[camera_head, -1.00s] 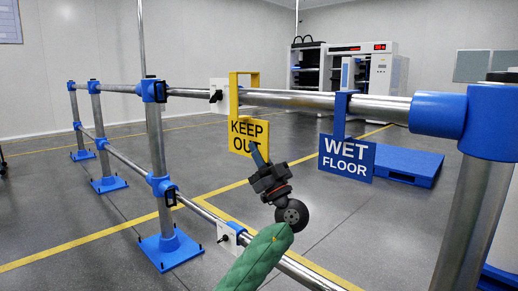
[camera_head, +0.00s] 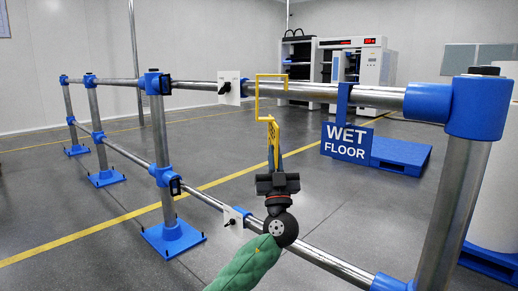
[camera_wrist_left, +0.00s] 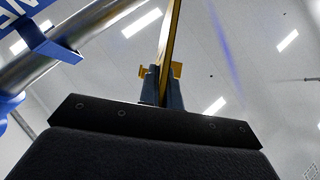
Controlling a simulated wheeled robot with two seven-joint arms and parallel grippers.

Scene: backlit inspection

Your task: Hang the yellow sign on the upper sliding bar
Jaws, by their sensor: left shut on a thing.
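The yellow sign (camera_head: 273,138) is seen nearly edge-on in the head view, so its lettering is hidden. Its open hook (camera_head: 285,75) rises above it and overlaps the upper bar (camera_head: 390,97) in the picture. I cannot tell whether the hook is around the bar or in front of it. My left gripper (camera_head: 274,168) is shut on the sign's plate, below the bar. In the left wrist view the yellow sign (camera_wrist_left: 170,40) stands up edge-on between the fingers (camera_wrist_left: 162,88), with the bar (camera_wrist_left: 75,42) to its left. My right gripper is not in view.
A blue WET FLOOR sign (camera_head: 347,142) hangs on the upper bar to the right. A white plate with a black knob (camera_head: 230,91) sits on that bar to the left. A lower rail (camera_head: 325,262) runs behind my arm. A blue pallet (camera_head: 400,155) lies behind.

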